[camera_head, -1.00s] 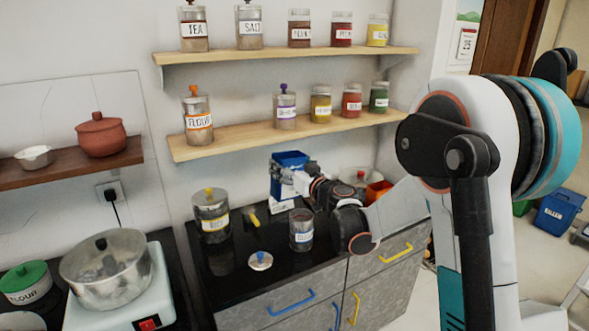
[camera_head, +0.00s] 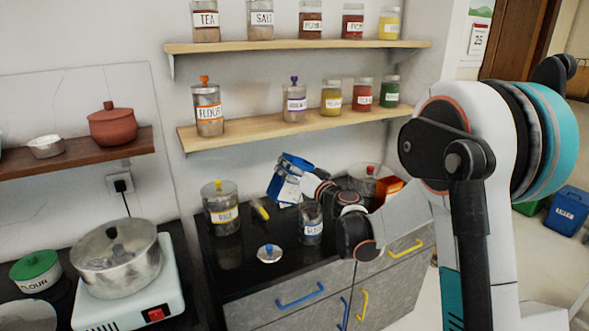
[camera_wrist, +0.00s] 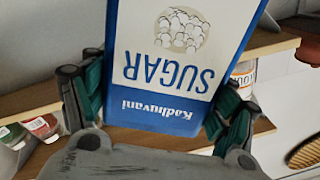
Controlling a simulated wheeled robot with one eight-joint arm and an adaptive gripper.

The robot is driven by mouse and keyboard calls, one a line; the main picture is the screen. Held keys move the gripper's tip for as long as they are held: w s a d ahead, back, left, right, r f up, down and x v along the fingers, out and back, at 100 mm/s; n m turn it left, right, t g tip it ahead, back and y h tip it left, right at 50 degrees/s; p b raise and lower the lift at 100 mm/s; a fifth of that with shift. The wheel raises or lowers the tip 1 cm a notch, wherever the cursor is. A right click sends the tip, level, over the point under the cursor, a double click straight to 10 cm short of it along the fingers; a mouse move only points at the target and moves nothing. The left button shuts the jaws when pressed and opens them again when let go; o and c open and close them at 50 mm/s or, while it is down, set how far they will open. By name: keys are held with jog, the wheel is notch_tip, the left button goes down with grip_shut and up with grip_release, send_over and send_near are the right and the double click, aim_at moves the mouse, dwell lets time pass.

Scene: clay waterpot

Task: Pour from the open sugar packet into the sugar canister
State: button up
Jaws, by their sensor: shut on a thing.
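The blue and white sugar packet (camera_head: 287,172) is held tilted above the counter, its blue top leaning to the left. It fills the middle of the wrist view (camera_wrist: 175,60), with its SUGAR lettering upside down. My gripper (camera_wrist: 160,105) is shut on the packet, a finger on each side; in the head view my gripper (camera_head: 300,186) is partly hidden by the packet and wrist. The glass sugar canister (camera_head: 312,230) stands upright and lidless below and right of the packet. I cannot see sugar falling. A lid with a blue knob (camera_head: 270,253) lies on the counter.
A pot (camera_head: 368,180) and an orange box (camera_head: 389,188) are behind my wrist. Shelves of jars (camera_head: 300,128) hang above.

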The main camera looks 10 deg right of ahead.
aim_at(300, 194)
jog(key=shift+f+m+b, duration=1)
jog(key=shift+f+m, duration=0.9)
jog(key=shift+m, duration=0.2)
jog(key=shift+f+m+b, duration=0.85)
jog(key=shift+f+m, duration=0.75)
jog(key=shift+m, duration=0.1)
jog(key=shift+w+d+r+m, duration=0.1)
jog(key=shift+d+m, duration=0.15)
jog(key=shift+m, duration=1.05)
jog(key=shift+w+d+r+m, duration=0.15)
jog(key=shift+d+r+m, duration=0.15)
jog(key=shift+m, duration=0.5)
jog(key=shift+w+d+r+m, duration=0.1)
jog(key=shift+d+r+m, duration=0.15)
jog(key=shift+m, duration=0.55)
dwell(1.3)
